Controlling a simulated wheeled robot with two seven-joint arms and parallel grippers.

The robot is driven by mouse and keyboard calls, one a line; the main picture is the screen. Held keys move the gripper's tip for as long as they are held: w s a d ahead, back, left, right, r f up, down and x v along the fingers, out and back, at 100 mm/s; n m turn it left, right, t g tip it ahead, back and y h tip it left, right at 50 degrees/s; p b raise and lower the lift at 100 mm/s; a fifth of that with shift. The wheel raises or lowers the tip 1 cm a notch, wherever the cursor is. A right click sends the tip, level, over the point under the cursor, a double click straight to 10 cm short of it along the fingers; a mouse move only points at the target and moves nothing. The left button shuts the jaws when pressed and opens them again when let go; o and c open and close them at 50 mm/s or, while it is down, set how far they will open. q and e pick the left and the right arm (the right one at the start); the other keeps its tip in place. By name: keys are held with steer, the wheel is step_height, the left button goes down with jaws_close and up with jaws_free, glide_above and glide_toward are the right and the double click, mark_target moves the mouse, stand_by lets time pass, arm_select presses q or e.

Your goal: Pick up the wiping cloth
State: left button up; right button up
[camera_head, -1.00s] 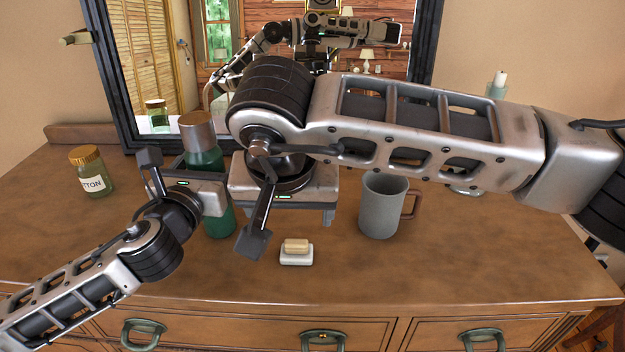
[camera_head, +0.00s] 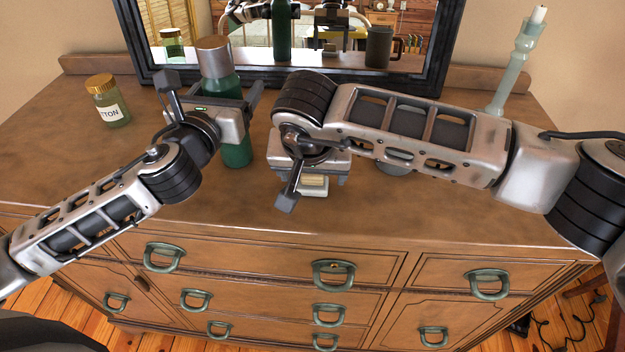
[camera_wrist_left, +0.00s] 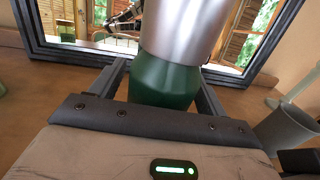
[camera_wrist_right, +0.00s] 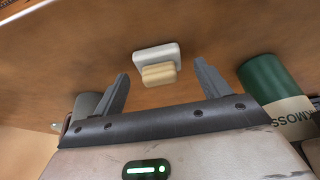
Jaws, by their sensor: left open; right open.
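I cannot make out a wiping cloth in any view. My left gripper (camera_head: 226,90) is open at the green bottle (camera_head: 236,150) with the silver upper part. In the left wrist view the bottle (camera_wrist_left: 162,82) stands between the spread fingers; contact cannot be told. My right gripper (camera_head: 316,181) is open and empty over the dresser near its front edge. In the right wrist view a tan soap-like block (camera_wrist_right: 159,74) on a small white dish (camera_wrist_right: 152,54) lies just ahead of the spread fingertips. The block also shows under my right gripper in the head view (camera_head: 314,181).
The wooden dresser top (camera_head: 400,215) is bare at the front right. A gold-lidded jar (camera_head: 108,102) stands at the left. A grey mug (camera_head: 392,167) is mostly hidden behind my right arm. A pale candlestick (camera_head: 515,65) stands back right, and a dark-framed mirror (camera_head: 440,62) behind.

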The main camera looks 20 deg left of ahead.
steer(key=shift+w+f, duration=0.2)
steer(key=shift+f, duration=0.25)
steer(key=c, duration=1)
steer(key=shift+c, duration=0.2)
step_height(320, 180, up, 10)
steer(key=shift+r, duration=0.1)
